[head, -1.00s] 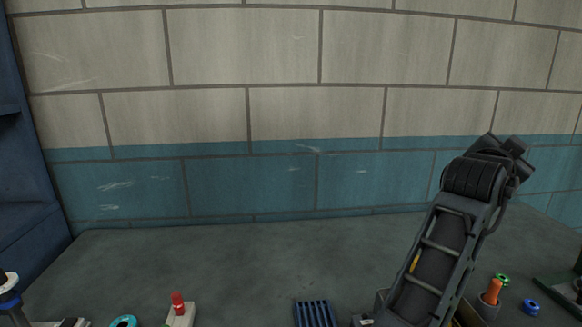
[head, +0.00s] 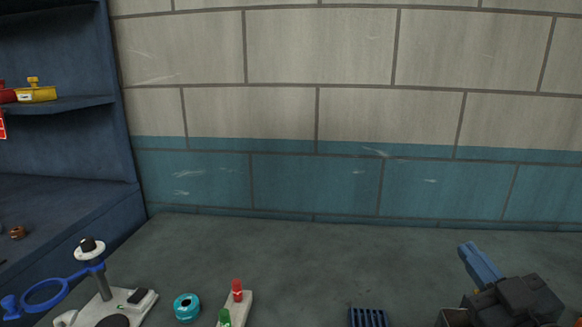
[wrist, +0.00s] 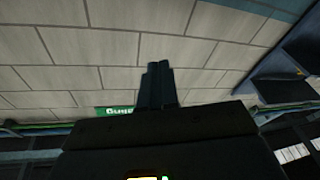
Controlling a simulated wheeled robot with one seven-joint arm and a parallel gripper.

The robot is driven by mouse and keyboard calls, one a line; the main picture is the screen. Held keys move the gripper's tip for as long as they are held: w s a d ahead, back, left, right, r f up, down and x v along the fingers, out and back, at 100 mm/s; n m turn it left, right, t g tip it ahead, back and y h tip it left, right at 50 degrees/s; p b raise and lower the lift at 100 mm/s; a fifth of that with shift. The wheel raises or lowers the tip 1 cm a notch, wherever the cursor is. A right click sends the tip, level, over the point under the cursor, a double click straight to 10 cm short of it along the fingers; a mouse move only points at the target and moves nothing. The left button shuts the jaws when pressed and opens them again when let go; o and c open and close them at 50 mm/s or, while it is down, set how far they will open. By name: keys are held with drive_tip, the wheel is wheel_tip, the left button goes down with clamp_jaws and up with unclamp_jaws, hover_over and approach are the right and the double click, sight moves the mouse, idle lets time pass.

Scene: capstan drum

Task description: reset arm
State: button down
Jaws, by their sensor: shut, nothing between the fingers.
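My gripper (head: 470,248) is low at the right of the head view, with its blue fingers tilted up and to the left above the grey worktop (head: 300,250). In the wrist view my gripper (wrist: 158,68) has its fingers together, with nothing between them. Beyond them are the block wall and a green sign (wrist: 117,111). The rest of my arm is mostly below the head view's edge.
A stand with a blue ring (head: 44,292) is at the lower left. A teal ring (head: 187,306), a white block with red and green pegs (head: 238,302) and a dark ribbed block (head: 368,317) line the front. A blue shelf unit (head: 60,150) stands left. The worktop's middle is clear.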

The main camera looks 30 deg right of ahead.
drive_tip(key=s+a+f+g+y, duration=0.2)
drive_tip(key=s+a+f, duration=0.4)
drive_tip(key=s+a, duration=0.4)
drive_tip(key=s+a+f+g+y, duration=0.2)
drive_tip(key=s+a+f+y, duration=0.3)
drive_tip(key=s+a, duration=0.6)
drive_tip(key=shift+s+f+y, duration=0.3)
drive_tip(key=shift+s+f, duration=0.25)
drive_tip(key=shift+s, duration=0.15)
